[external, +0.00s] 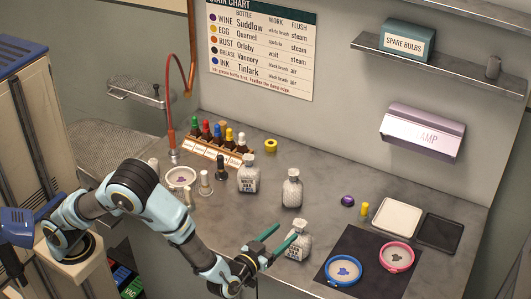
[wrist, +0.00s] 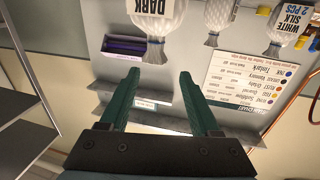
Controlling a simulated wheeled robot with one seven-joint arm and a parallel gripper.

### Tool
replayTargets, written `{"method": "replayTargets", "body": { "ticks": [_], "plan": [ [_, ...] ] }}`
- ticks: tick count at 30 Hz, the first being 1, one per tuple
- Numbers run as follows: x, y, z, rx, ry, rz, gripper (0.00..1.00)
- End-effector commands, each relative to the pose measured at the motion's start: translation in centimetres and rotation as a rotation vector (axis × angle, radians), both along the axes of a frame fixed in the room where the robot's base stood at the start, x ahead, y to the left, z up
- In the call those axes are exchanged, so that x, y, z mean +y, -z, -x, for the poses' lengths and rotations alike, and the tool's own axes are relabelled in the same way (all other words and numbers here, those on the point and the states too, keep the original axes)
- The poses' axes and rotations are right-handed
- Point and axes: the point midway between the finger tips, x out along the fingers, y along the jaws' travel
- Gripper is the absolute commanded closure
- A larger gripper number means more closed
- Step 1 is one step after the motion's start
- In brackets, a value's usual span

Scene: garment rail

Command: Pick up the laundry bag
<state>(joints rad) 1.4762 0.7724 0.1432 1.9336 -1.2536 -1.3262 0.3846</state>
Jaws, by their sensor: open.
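Three white laundry bags with gathered necks stand on the counter. The nearest bag (external: 298,247) is close to my gripper (external: 287,232); in the wrist view it is the bag labelled DARK (wrist: 153,22). A second bag (external: 292,190) stands behind it, its label not visible. The third bag (external: 248,177) is labelled WHITE SILK and stands further left; it also shows in the wrist view (wrist: 289,28). My gripper's green fingers (wrist: 159,74) are open and empty. In the wrist view the DARK bag's neck lies just beyond the fingertips, about midway between them; contact cannot be told.
Two round hoops, blue (external: 343,271) and pink (external: 397,257), lie on a dark mat (external: 370,244) right of the nearest bag. A bottle rack (external: 217,148) stands at the back left. A lamp (external: 422,132) and a shelf (external: 440,67) project from the wall.

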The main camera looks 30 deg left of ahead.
Motion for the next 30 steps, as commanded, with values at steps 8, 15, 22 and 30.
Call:
{"method": "replayTargets", "body": {
  "ticks": [8, 15, 22, 30],
  "plan": [
    [-0.1, 3.3, -0.2, 0.001, 0.004, 0.002, 0.36],
    [-0.7, 3.2, -3.1, 0.001, 0.002, 0.002, 0.36],
    [-1.4, 3.2, -5.7, 0.003, 0.004, 0.003, 0.36],
    [-2.6, 2.8, -9.2, 0.002, 0.002, 0.002, 0.36]
  ]
}}
